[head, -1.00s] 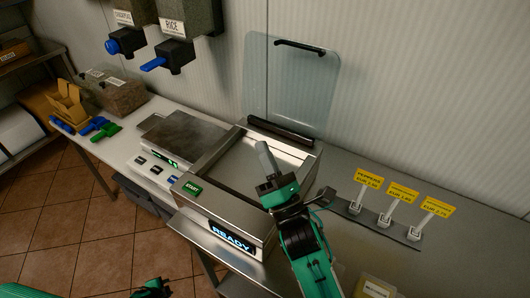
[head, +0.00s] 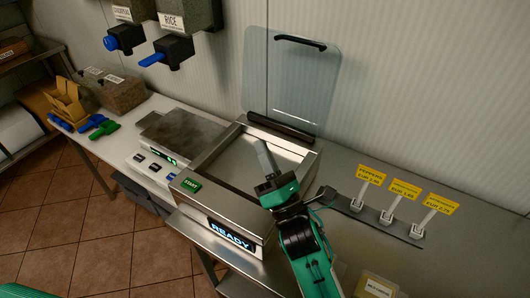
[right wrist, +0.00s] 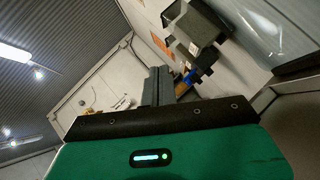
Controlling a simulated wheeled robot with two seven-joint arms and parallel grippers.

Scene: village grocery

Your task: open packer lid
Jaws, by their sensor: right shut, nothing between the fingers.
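The packer (head: 225,205) is a steel box on the counter with a green START button (head: 191,185) and a lit READY display (head: 231,233). Its clear lid (head: 290,80) stands raised against the wall, with a black handle (head: 300,42) along its top edge and a dark hinge bar (head: 281,129) at the back. The chamber under it is open to view and looks empty. My right gripper (head: 264,150) is shut and empty above the chamber's right part, apart from the lid. Its shut fingers also show in the right wrist view (right wrist: 157,86). My left gripper is not in view.
A scale (head: 182,135) stands left of the packer. RICE dispenser (head: 175,45) hangs on the wall above. Price tags (head: 390,208) stand on a dark rail at right. Green and blue scoops (head: 104,129) and a carton (head: 66,100) lie at the left end.

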